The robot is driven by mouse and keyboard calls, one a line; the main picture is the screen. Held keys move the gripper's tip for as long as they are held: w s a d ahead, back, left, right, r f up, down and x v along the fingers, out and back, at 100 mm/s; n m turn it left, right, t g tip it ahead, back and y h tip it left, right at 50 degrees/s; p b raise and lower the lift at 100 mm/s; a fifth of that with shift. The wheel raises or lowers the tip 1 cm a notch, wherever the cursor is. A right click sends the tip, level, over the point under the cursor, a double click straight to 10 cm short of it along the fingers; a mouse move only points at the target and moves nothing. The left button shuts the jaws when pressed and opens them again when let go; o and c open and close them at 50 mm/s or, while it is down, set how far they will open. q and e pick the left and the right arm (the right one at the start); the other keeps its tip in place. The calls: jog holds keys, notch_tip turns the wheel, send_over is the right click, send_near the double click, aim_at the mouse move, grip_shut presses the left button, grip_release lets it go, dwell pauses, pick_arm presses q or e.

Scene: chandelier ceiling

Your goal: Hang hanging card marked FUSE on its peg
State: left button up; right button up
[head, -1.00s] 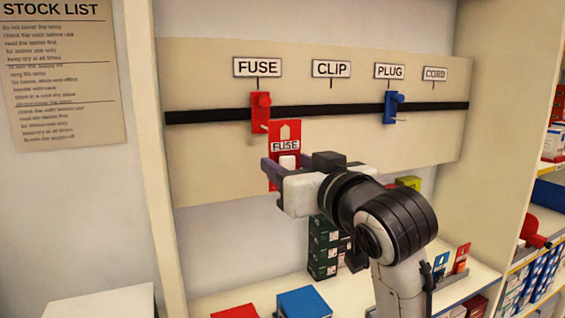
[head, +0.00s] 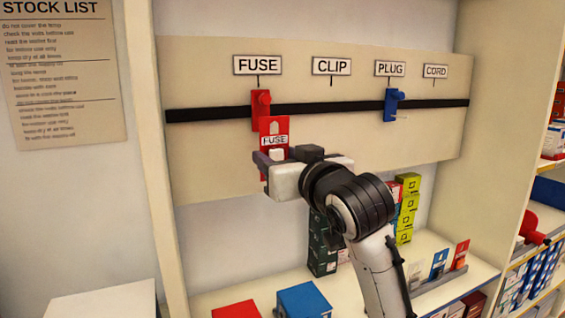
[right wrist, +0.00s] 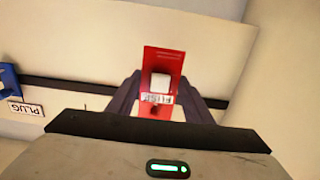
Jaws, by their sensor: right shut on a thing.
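The red card marked FUSE (head: 274,128) is held upright in my right gripper (head: 275,157), with its top edge just below and in front of the red peg (head: 261,100). The peg sits on the black rail under the FUSE sign (head: 257,65). In the head view the card covers the peg's lower part, so I cannot tell whether they touch. In the right wrist view the card (right wrist: 165,62) stands between the two dark fingers of the gripper (right wrist: 163,95), which are shut on it. My left gripper is not in view.
A blue peg (head: 393,104) sits on the black rail (head: 325,108) under the PLUG sign. Below the board, stacked boxes (head: 323,243) and a tray of cards (head: 440,275) stand on the shelf. A side panel (head: 148,150) rises left of the board.

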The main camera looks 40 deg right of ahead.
jog(key=shift+f+x, duration=0.25)
jog(key=shift+x, duration=1.05)
jog(key=shift+f+x, duration=0.2)
jog(key=shift+x, duration=1.1)
jog(key=o, duration=0.9)
jog(key=shift+c, duration=0.2)
